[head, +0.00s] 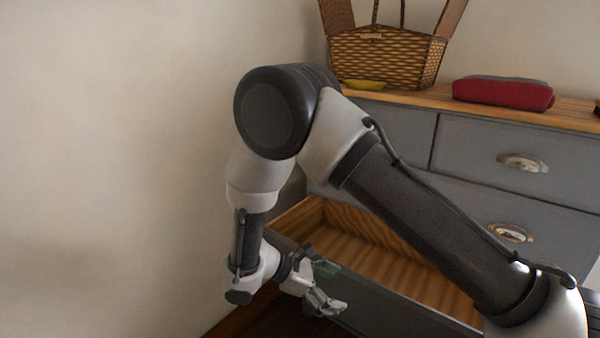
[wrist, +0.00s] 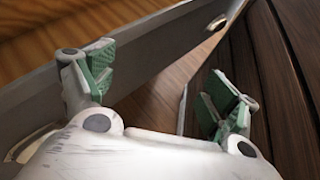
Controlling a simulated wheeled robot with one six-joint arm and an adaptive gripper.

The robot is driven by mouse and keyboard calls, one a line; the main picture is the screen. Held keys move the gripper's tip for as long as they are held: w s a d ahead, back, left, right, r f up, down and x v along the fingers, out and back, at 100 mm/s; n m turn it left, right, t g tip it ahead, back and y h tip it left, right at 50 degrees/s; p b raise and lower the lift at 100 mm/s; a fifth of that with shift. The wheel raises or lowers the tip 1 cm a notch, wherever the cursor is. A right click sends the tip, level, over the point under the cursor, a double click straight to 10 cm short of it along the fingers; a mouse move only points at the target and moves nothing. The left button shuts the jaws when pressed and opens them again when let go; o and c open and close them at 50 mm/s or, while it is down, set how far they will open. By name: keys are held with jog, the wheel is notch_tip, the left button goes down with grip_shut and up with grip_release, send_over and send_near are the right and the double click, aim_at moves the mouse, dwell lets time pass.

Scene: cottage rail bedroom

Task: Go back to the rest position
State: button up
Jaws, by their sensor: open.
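My gripper (head: 328,285) is low, at the front of an open drawer (head: 352,232) in the grey dresser. In the wrist view my gripper (wrist: 158,98) is open, with green-padded fingers spread apart and nothing between them. The drawer's front panel (wrist: 130,78) passes behind and between the fingers in that view; I cannot tell whether they touch it. The part of the drawer floor that shows is bare wood, and my arm hides the rest.
The grey dresser (head: 475,150) stands at the right with a wooden top. On it are a wicker basket (head: 385,58), a yellow thing (head: 363,85) and a red case (head: 503,93). A bare wall (head: 110,150) is close at the left. Dark floorboards (wrist: 290,90) lie below.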

jog(key=s+d+r+m+t+y, duration=0.1)
jog(key=s+d+r+m+y, duration=0.3)
jog(key=d+r, duration=0.5)
jog(key=s+d+r+m+t+y, duration=0.1)
jog(key=s+d+r+m+y, duration=0.2)
jog(key=d+r, duration=0.7)
jog(key=s+d+r+m+t+y, duration=0.1)
jog(key=s+d+r+m+y, duration=0.3)
jog(key=r, duration=0.9)
jog(key=s+d+m, duration=0.3)
jog(key=d+m, duration=0.2)
jog(key=m, duration=0.1)
jog(key=shift+s+d+m+y, duration=0.15)
jog(key=shift+m+y, duration=0.15)
